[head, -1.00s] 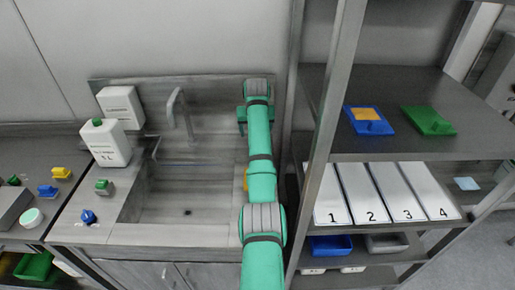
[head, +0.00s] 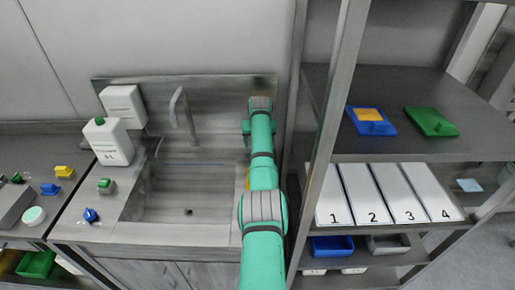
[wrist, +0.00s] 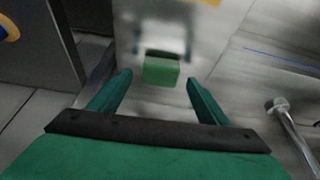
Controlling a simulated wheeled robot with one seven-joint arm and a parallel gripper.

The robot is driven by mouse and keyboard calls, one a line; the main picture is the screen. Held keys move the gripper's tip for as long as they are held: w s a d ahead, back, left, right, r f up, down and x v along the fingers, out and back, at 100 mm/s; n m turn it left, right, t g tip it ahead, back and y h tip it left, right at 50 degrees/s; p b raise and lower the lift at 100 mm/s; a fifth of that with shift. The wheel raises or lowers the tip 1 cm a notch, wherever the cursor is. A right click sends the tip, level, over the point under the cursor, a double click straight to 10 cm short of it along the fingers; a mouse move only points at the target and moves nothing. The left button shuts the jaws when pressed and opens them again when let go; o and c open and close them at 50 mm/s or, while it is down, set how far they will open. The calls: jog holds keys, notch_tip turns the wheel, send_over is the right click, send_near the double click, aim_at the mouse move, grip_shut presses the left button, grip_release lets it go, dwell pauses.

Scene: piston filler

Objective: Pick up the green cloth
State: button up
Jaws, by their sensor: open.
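My gripper (wrist: 160,77) is open, with its two green fingers apart and nothing held between them. Ahead of the fingers in the wrist view is a small green block-like thing (wrist: 161,73) with a dark part behind it, on a pale blurred surface. I cannot tell whether it is the green cloth. In the head view my arm reaches over the right side of the sink (head: 160,212), and the fingers cannot be made out there.
A tap (head: 182,115) stands at the back of the sink; it also shows in the wrist view (wrist: 285,120). A white bottle (head: 113,142) stands left of it. The shelf rack's upright (head: 325,150) is close right of my arm. Small coloured items lie on the left counter.

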jog(key=shift+w+f, duration=0.15)
jog(key=shift+f, duration=0.3)
jog(key=c, duration=1.1)
jog(key=shift+c, duration=0.2)
